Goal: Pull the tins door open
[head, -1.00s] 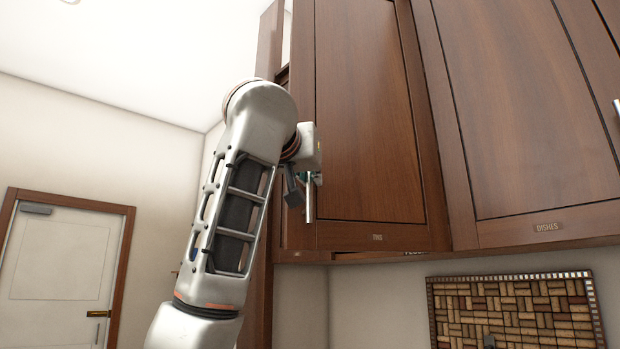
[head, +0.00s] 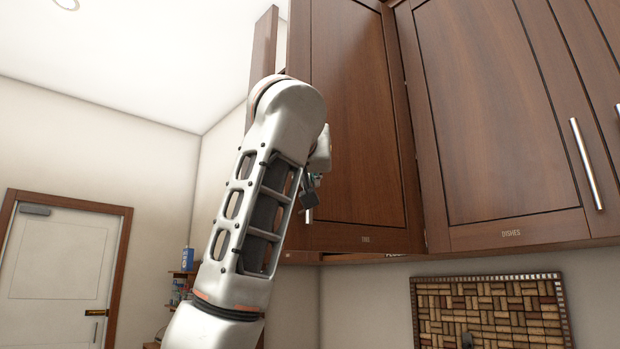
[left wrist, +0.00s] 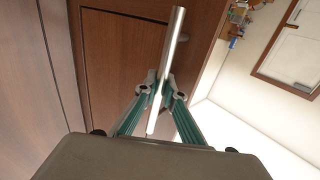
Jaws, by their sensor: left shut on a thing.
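The tins door (head: 350,130) is a brown wooden wall-cabinet door with a small label (head: 366,240) at its bottom. It stands slightly out from the cabinet, with a narrow gap showing under its lower edge. Its upright metal handle (head: 308,215) is near its lower left corner, mostly hidden by my arm. My left gripper (left wrist: 157,86) is shut on the handle (left wrist: 168,60), with a green-sided finger on each side of the bar. In the head view the gripper (head: 310,188) is partly hidden behind my forearm. My right gripper is in neither view.
The dishes door (head: 500,110) with its long metal handle (head: 587,165) is to the right and looks shut. A cork board (head: 490,310) hangs below. A narrow wooden panel (head: 264,60) rises at the left. A white room door (head: 60,270) and a shelf with small items (head: 183,275) are farther back.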

